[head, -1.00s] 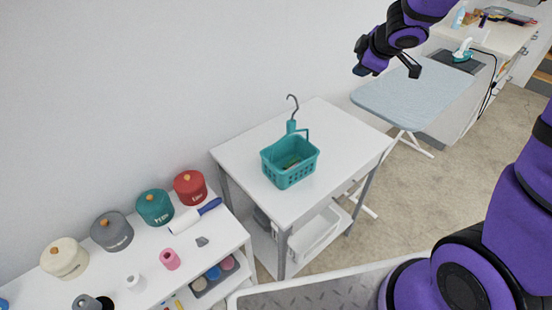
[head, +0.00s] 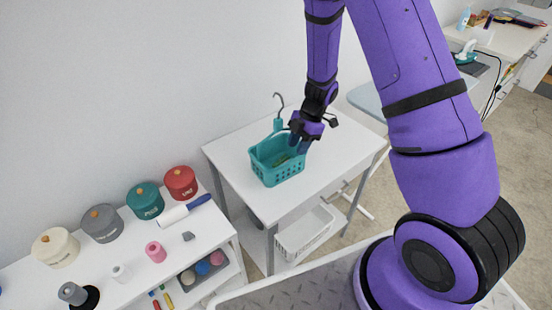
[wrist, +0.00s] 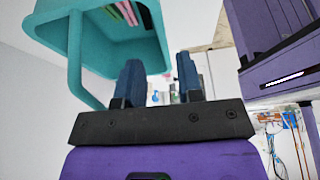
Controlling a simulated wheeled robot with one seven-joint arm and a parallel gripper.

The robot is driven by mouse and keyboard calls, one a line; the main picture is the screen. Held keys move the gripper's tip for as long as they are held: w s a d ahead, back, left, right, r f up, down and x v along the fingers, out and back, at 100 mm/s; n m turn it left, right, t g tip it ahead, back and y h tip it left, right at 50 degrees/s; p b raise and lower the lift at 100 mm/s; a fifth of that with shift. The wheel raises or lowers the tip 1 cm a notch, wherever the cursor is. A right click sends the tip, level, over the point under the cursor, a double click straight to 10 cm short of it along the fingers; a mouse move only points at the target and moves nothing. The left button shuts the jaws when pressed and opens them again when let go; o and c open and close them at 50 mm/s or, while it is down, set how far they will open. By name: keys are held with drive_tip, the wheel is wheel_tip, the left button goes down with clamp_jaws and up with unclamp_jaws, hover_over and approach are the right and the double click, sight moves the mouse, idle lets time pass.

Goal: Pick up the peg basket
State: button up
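The peg basket (head: 277,172) is teal with holes in its walls, a raised handle and a grey hook standing up at its back. It sits upright on the white side table (head: 330,163), with pegs inside. My gripper (head: 298,143) is at the basket's right rim in the head view; I cannot tell there if it touches. In the wrist view the basket (wrist: 120,45) fills the upper left, with its handle bar (wrist: 75,60) left of the fingers.
A white shelf unit at lower left holds lidded pots (head: 145,200), a lint roller (head: 185,209) and a pink spool (head: 155,252). A light blue ironing board (head: 366,98) stands to the right behind my arm. The table's right part is clear.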

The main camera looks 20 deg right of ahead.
drive_tip(key=shift+x, duration=4.15)
drive_tip(key=shift+s+a+r, duration=0.15)
clamp_jaws()
